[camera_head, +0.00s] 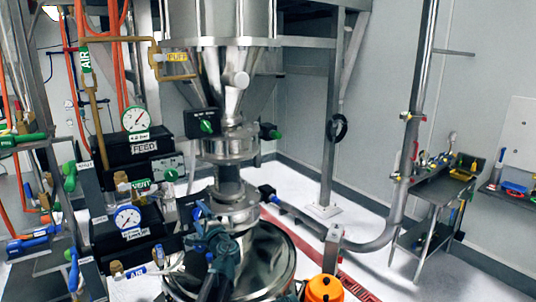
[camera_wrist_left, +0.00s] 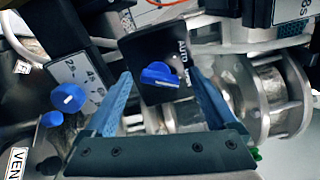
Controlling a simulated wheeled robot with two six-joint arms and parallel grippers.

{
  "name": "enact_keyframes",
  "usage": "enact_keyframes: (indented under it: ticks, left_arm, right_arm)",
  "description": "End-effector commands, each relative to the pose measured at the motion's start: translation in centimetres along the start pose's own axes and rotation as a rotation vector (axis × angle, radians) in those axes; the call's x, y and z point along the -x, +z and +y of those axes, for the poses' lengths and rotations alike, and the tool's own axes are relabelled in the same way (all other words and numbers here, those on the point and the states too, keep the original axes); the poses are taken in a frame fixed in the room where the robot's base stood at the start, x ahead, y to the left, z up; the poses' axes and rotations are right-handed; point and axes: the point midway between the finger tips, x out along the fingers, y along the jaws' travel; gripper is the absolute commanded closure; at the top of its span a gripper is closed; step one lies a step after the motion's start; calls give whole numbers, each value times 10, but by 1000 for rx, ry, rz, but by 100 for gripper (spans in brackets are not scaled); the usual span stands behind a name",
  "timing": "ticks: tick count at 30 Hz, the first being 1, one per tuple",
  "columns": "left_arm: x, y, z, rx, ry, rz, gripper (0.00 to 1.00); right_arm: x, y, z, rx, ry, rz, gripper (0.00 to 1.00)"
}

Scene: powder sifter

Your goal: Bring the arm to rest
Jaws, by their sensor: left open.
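My left gripper (camera_head: 210,234) is in front of the sifter's lower steel column in the head view, with its arm rising from the bottom edge. In the left wrist view the gripper (camera_wrist_left: 158,80) has its two blue fingers spread apart. A blue knob (camera_wrist_left: 160,75) on a dark panel (camera_wrist_left: 150,50) shows in the gap between the fingers. Nothing is held. I cannot tell whether a finger touches the panel. My right gripper is not in view.
A steel hopper (camera_head: 228,20) stands above the column. Gauges (camera_head: 135,119), valves and pipes crowd the left. A curved steel pipe (camera_head: 385,236) and a tool cart (camera_head: 440,190) stand right. An orange object (camera_head: 324,289) is at the bottom. White floor (camera_head: 390,278) is open at lower right.

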Motion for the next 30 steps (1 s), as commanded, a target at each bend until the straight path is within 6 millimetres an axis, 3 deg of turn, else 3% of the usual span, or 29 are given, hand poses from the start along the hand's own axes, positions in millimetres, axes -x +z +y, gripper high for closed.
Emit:
enact_keyframes:
  ticks: [18, 30]
  left_arm:
    - [0, 1, 2, 587, 0, 0, 9]
    - [0, 1, 2, 725, 0, 0, 9]
  right_arm:
    - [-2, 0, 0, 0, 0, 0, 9]
    - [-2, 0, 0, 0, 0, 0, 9]
